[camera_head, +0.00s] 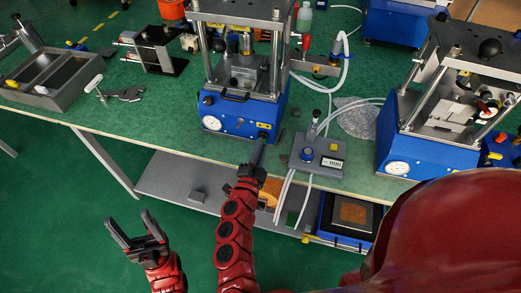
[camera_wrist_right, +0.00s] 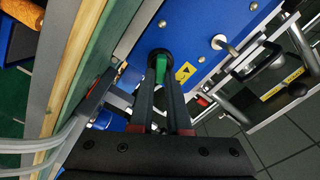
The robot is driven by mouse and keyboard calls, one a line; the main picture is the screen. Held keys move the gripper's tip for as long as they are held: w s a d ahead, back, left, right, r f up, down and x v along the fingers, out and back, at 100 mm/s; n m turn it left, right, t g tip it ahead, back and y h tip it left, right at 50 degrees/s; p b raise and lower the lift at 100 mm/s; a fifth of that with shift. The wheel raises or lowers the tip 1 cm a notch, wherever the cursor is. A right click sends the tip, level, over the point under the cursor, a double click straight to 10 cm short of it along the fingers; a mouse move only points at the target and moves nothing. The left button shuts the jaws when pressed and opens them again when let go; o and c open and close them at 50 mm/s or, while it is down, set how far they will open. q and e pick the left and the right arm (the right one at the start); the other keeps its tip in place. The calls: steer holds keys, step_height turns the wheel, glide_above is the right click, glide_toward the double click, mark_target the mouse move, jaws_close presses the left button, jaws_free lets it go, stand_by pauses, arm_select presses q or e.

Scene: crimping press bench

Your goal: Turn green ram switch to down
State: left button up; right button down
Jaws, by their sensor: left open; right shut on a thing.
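The green ram switch (camera_wrist_right: 161,66) sits in a round black mount on the blue front of the press (camera_wrist_right: 205,30). In the right wrist view my right gripper (camera_wrist_right: 163,84) has its two long fingers closed on the switch, one on each side. The fingers partly cover the switch, and I cannot tell which way it is turned. In the head view my right gripper (camera_head: 261,150) reaches the lower right of the middle press's blue base (camera_head: 226,116), and the switch is hidden there. My left gripper (camera_head: 135,235) is open and empty, in front of the bench.
A grey control box (camera_head: 317,155) with a lever and hoses stands right of my right gripper. Another blue press (camera_head: 430,150) stands further right. A grey tray (camera_head: 60,95) and a clamp tool (camera_head: 122,94) lie at the left of the green bench.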

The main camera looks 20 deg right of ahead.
steer(key=shift+m, duration=0.3)
steer(key=c, duration=0.9)
jaws_free()
steer(key=p+v, duration=0.1)
steer(key=v, duration=1.6)
steer(key=shift+s+a, duration=0.15)
steer(key=shift+s, duration=0.05)
